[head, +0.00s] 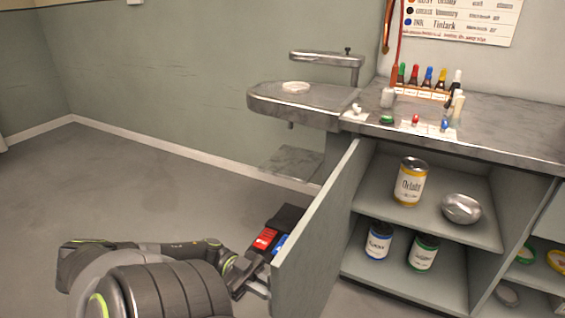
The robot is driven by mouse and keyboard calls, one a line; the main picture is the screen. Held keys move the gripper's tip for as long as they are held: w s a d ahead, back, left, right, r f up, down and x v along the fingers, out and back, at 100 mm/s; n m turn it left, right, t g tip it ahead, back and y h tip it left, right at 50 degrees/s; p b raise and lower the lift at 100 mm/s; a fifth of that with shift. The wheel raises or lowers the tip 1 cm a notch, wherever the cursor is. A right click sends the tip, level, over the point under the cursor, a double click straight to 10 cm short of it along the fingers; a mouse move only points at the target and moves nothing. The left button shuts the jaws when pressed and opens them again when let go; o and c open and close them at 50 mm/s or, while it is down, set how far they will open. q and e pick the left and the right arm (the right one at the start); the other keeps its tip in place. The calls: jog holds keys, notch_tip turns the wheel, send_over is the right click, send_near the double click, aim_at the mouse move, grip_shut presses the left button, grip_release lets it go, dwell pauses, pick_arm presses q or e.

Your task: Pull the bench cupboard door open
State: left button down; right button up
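The bench cupboard door (318,235) stands swung well out from the cupboard, showing as a tall grey panel on the left of the opening. The cupboard interior (440,185) is exposed. My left arm comes in from the lower left, and my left gripper (255,281) is at the outer side of the door, near its free edge. The door partly hides the gripper's tips. I cannot see the handle or tell whether the fingers are closed on anything. My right gripper is out of view.
Inside are a yellow-labelled can (410,182), a metal bowl (461,208), a blue-labelled can (378,241) and a green-labelled can (422,252). Small bottles (428,78) stand on the bench top (500,127). A dark item with red and blue patches (265,239) is beside the door. Floor at left is clear.

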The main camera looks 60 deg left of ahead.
pick_arm(q)
jog(key=shift+s+a+f, duration=0.1)
jog(key=shift+s+a, duration=0.15)
jog(key=shift+a, duration=0.3)
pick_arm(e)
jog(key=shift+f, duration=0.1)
pick_arm(q)
jog(key=c, duration=1.8)
grip_release()
jog(key=shift+a, duration=0.1)
